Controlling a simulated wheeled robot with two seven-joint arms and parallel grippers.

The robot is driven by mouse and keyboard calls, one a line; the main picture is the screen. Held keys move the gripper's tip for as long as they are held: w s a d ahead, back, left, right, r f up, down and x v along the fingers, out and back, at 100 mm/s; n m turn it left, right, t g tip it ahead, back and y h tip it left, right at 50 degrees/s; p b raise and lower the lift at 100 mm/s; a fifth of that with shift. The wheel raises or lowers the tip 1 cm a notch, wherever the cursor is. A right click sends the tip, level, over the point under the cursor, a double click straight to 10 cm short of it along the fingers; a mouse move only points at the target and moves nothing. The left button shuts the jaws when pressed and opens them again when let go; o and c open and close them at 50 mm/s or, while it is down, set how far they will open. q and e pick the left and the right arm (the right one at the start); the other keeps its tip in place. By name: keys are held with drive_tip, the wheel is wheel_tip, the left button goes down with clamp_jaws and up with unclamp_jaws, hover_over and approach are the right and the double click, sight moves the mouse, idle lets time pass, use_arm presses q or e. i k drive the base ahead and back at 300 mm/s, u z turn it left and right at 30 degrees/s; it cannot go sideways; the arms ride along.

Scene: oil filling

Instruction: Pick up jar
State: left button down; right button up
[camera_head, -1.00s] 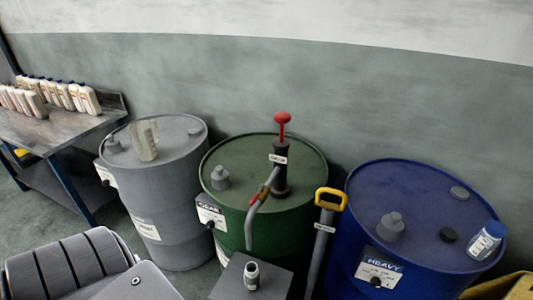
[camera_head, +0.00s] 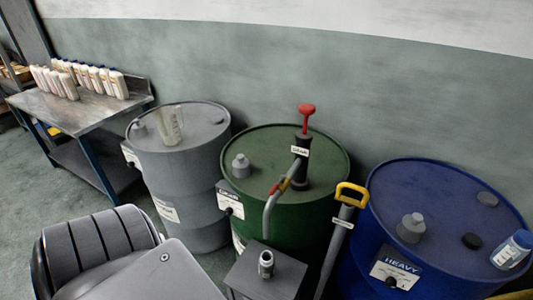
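A clear jug-like jar (camera_head: 169,125) with a handle stands upright on top of the grey drum (camera_head: 186,190) at the centre left. A small grey metal container (camera_head: 266,264) stands on a dark box (camera_head: 262,283) at the bottom centre. A white bottle with a blue cap (camera_head: 512,250) stands on the blue drum (camera_head: 440,205) at the right. Neither of my grippers shows in the head view.
A green drum (camera_head: 275,155) with a red-handled pump (camera_head: 306,112) and curved spout stands at the centre. A yellow-handled tool (camera_head: 352,193) leans between the green and blue drums. A metal bench (camera_head: 90,110) at the left carries several white bottles. Floor (camera_head: 35,175) is open at left.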

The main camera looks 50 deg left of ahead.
sight(266, 261)
drive_tip(key=u, duration=3.25)
drive_tip(key=k, duration=1.45)
drive_tip(key=z, duration=2)
drive_tip(key=i, duration=0.5)
drive_tip(key=z, duration=0.1)
